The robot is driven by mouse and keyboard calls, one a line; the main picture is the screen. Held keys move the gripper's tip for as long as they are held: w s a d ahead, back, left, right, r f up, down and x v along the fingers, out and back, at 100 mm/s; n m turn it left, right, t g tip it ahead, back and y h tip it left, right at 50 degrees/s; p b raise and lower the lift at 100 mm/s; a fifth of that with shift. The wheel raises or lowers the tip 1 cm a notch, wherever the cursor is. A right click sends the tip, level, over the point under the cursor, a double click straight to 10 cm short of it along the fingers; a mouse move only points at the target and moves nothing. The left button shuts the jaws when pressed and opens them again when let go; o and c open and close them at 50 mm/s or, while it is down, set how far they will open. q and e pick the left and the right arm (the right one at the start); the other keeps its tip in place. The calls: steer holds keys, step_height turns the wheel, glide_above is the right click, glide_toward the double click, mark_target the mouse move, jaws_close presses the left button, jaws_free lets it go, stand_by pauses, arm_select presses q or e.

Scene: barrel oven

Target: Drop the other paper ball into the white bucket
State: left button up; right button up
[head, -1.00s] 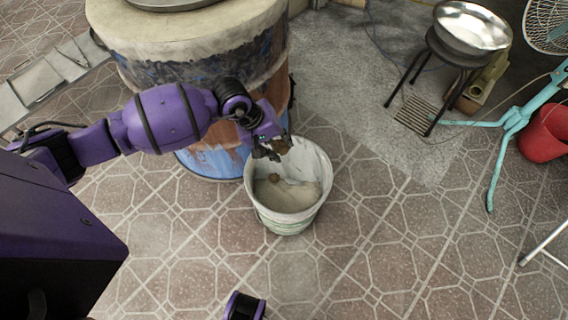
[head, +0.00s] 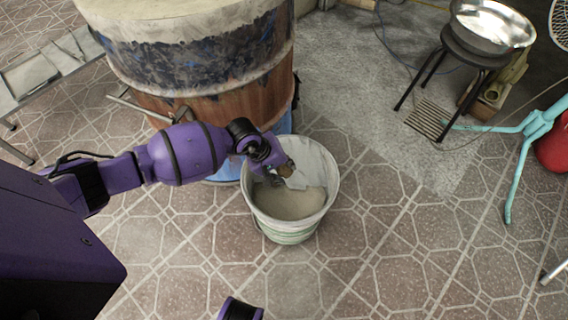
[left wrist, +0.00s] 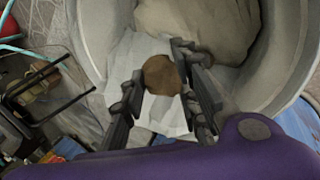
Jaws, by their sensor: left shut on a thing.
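The white bucket (head: 290,231) stands on the tiled floor in front of the barrel. My left gripper (head: 279,168) is over the back left of its opening, pointing down into it. In the left wrist view its two dark fingers (left wrist: 158,66) are shut on a round brown paper ball (left wrist: 161,77). My right gripper is not in view.
The large barrel oven (head: 215,95) stands close behind the bucket. A stool with a metal bowl (head: 488,25) is at the back right, near a turquoise stand (head: 530,135) and a red bucket (head: 553,150). The floor right of the white bucket is clear.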

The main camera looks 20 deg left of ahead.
arm_select(q)
steer(key=shift+f, duration=0.45)
steer(key=o, duration=0.8)
steer(key=shift+c, duration=0.2)
steer(key=shift+r, duration=0.1)
steer(key=v, duration=1.2)
